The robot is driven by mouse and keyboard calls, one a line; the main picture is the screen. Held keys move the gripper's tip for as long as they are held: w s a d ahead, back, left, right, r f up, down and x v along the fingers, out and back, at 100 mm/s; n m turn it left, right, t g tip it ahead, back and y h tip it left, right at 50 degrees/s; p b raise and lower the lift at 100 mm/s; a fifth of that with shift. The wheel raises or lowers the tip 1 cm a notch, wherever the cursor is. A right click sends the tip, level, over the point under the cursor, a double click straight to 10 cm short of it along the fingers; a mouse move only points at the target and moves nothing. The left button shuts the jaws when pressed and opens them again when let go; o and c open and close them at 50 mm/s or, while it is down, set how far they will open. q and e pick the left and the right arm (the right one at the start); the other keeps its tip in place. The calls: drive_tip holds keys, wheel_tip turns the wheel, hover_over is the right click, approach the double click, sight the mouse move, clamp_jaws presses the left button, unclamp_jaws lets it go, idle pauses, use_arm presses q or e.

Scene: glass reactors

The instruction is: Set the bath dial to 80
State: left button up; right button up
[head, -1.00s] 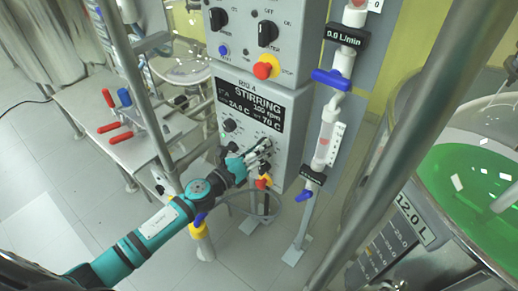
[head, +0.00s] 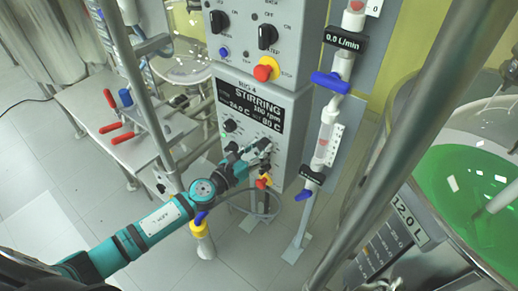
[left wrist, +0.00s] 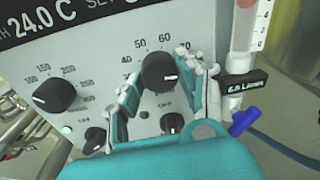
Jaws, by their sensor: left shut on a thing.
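The bath dial (left wrist: 157,72) is a black round knob on the grey control panel (left wrist: 95,60), with a scale of numbers around it. Its white mark points right and slightly down; the 50 and 60 show above it, and my finger covers the right part of the scale. My left gripper (left wrist: 160,85) is shut on the dial, one teal and grey finger on each side. In the head view the left gripper (head: 262,150) hides the dial. The panel's display (head: 248,108) reads 24.0 C and what looks like a set value of 80 C. My right gripper is not in view.
A stirring knob (left wrist: 55,95) sits left of the dial, with small knobs below. A flow tube with a blue valve (head: 331,82) stands right of the panel. A red stop button (head: 266,69) is above. A vessel of green liquid (head: 470,185) is at right.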

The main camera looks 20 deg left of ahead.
use_arm(q)
drive_tip(key=shift+s+f, duration=0.1)
drive_tip(key=shift+f, duration=0.05)
drive_tip(key=o, duration=1.2)
drive_tip(key=shift+c, duration=0.2)
drive_tip(key=v, duration=1.2)
